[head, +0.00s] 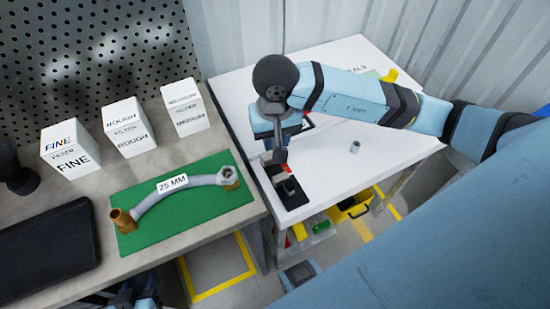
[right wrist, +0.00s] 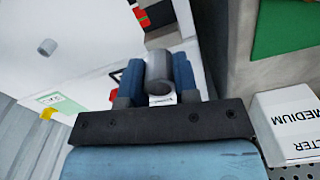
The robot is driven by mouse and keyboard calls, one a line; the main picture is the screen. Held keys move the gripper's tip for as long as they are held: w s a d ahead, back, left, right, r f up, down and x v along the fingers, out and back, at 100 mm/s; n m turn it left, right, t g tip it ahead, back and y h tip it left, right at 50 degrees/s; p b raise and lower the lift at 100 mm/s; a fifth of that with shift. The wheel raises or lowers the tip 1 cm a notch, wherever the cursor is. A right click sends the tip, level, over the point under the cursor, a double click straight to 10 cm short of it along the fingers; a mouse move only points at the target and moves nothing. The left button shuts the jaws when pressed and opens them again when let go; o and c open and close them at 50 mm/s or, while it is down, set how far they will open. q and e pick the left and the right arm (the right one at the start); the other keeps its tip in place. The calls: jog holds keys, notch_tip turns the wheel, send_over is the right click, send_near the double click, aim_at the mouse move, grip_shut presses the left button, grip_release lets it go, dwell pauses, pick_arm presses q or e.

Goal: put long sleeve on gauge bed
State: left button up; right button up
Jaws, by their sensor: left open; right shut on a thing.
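My right gripper (head: 276,150) is over the left part of the white table, pointing down. In the right wrist view, the right gripper (right wrist: 158,85) is shut on a grey cylindrical sleeve (right wrist: 159,68), which I take as the long sleeve. The gauge bed (head: 294,198) appears to be the black plate with grey metal blocks at the table's near left edge, just below the gripper. Part of it shows at the top of the right wrist view (right wrist: 158,14). Whether the sleeve touches it is unclear. My left gripper (head: 145,292) shows only partly at the bottom edge, below the grey bench, open.
A shorter grey sleeve (head: 355,146) stands alone on the white table (head: 335,165).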

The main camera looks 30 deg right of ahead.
pick_arm(q)
jog(key=shift+w+f+b, duration=0.1)
jog(key=shift+f+b, duration=0.1)
jog(key=shift+b, duration=0.15)
pick_arm(e)
jog(key=shift+f, duration=3.95)
pick_arm(q)
jog(key=shift+f, duration=0.1)
pick_arm(e)
jog(key=shift+f, duration=0.1)
jog(key=shift+f+b, duration=0.2)
jog(key=shift+b, duration=0.1)
pick_arm(q)
jog(key=shift+d+b, duration=0.1)
jog(key=shift+b, duration=0.2)
pick_arm(e)
jog(key=shift+s+f, duration=0.1)
jog(key=shift+f, duration=0.1)
